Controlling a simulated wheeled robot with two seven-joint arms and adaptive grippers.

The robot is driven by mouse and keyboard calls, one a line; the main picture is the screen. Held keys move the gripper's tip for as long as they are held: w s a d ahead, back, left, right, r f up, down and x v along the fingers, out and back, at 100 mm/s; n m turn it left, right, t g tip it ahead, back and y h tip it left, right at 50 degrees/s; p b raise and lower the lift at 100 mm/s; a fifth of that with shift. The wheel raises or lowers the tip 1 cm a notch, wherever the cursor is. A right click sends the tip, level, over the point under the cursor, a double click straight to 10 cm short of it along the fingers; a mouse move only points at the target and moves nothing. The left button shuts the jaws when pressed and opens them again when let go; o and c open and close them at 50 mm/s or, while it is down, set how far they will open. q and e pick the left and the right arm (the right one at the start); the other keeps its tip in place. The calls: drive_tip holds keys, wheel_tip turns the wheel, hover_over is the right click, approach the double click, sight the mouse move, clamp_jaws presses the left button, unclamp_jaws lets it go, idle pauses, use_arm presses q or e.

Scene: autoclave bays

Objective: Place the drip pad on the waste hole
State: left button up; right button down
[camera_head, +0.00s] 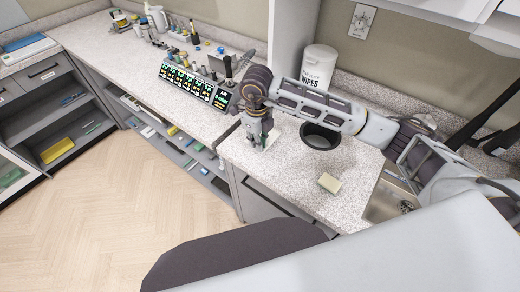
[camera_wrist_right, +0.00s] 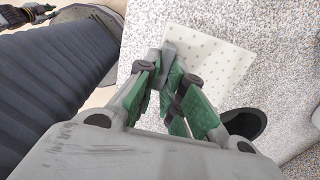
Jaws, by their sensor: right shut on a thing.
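The drip pad (camera_wrist_right: 212,58) is a pale, flat sheet with small dots, seen in the right wrist view. My right gripper (camera_wrist_right: 172,78) is shut on it at its near edge, with a small grey piece between the green fingertips. In the head view, my right gripper (camera_head: 262,142) points down near the counter's front edge, and a pale bit of the pad shows beside it. The waste hole (camera_head: 320,137) is a black round opening in the counter, to the right of the gripper. Its dark rim shows at the right wrist view's lower right (camera_wrist_right: 246,122). A dark gripper-like part (camera_wrist_right: 36,13), probably my left, shows top left; its jaws are unclear.
A white wipes tub (camera_head: 318,66) stands behind my right forearm. A sink (camera_head: 385,204) is at the right. A rack of lit displays (camera_head: 192,84) stands on the left counter.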

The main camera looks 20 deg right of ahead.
sight(258, 157)
drive_tip(key=shift+f, duration=0.6)
drive_tip(key=shift+f+p, duration=0.4)
drive_tip(key=shift+f, duration=1.45)
drive_tip(key=shift+f, duration=0.2)
drive_tip(key=c, duration=1.5)
unclamp_jaws()
drive_tip(key=shift+r, duration=0.25)
